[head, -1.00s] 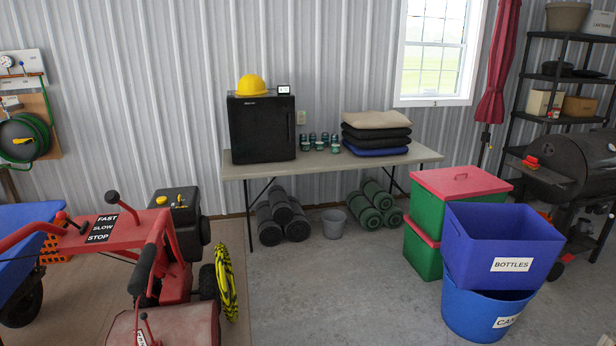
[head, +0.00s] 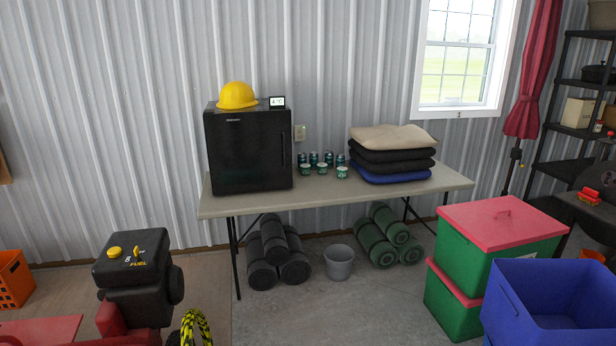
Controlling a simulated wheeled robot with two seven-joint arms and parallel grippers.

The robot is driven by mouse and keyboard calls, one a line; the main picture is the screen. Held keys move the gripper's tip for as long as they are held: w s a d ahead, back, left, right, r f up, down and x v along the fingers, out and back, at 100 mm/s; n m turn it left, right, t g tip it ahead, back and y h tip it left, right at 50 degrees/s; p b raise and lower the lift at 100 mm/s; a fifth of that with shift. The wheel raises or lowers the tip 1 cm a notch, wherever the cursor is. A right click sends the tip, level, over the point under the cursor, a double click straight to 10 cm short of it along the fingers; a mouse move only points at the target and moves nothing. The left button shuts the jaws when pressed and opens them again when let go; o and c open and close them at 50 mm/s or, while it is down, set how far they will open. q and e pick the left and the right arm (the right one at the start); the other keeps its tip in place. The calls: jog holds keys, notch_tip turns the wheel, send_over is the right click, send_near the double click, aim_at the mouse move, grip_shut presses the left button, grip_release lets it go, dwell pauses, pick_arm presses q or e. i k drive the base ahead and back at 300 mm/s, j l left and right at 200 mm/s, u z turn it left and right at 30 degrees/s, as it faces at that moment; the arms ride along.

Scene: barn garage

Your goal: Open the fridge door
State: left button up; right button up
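A small black fridge (head: 248,148) stands at the left end of a folding table (head: 330,200) against the metal wall. Its door faces me and looks shut, with a vertical handle strip (head: 284,150) near its right edge. A yellow hard hat (head: 238,95) and a small display box (head: 277,102) rest on top of the fridge. Neither of my grippers shows in the head view.
Several small cans (head: 322,165) and stacked folded cushions (head: 390,155) are on the table, right of the fridge. A red machine with a black engine (head: 137,275) stands at front left. Stacked bins (head: 495,240) are at right. Open floor (head: 300,315) lies between them.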

aim_at(249, 151)
jog(key=i, duration=1.1)
jog(key=i+l+u, duration=0.1)
jog(key=i, duration=1.05)
jog(key=i+l, duration=0.1)
jog(key=i, duration=1)
jog(key=i+u, duration=0.4)
jog(key=k+l, duration=0.05)
jog(key=k, duration=0.05)
